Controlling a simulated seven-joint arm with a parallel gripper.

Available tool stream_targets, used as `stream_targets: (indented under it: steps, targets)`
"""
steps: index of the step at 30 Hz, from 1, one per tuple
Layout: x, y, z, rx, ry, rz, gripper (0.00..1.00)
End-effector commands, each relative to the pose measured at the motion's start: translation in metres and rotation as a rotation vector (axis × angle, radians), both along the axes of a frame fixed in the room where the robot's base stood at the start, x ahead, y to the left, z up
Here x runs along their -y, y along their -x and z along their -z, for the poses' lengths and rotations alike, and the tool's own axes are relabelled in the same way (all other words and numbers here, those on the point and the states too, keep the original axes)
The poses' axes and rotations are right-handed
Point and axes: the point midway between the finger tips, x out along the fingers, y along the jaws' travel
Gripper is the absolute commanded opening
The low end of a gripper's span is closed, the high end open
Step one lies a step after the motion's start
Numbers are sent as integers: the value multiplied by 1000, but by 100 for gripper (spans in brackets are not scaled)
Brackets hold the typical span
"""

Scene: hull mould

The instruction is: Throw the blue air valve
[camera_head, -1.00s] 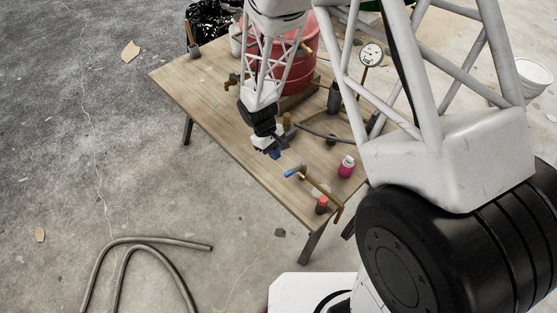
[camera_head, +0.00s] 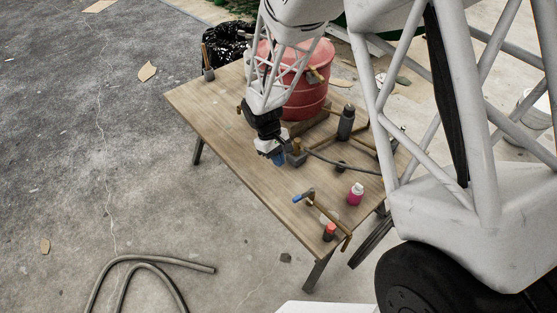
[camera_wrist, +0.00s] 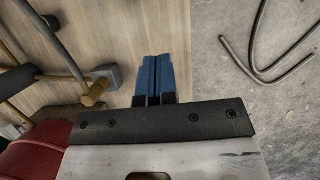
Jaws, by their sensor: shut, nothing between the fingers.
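A small blue-ended handle (camera_head: 298,198), which looks like the blue air valve, sits on a brass-coloured bar near the right front edge of the table. My gripper (camera_head: 279,159) is shut and empty, above the table, apart from the handle and farther back in the head view. Its two blue fingers (camera_wrist: 153,78) lie side by side in the wrist view, with table wood and concrete floor beyond them. The blue handle does not show in the wrist view.
Close by my gripper is a grey block with a brass fitting (camera_head: 297,149), also in the wrist view (camera_wrist: 100,85). A red pot (camera_head: 305,95) stands behind. A pink bottle (camera_head: 355,194) and a red-capped item (camera_head: 329,232) stand near the handle.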

Motion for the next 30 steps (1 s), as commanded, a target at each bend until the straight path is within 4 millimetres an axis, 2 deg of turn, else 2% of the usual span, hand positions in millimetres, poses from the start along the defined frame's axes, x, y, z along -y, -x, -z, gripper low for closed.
stream_targets:
  steps: [10, 23, 30]
  targets:
    - [-4, -12, 1, 0, 0, 169, 0]
    - [-3, -11, 4, 0, 0, 171, 0]
    - [1, -6, 21, -2, 1, 171, 0]
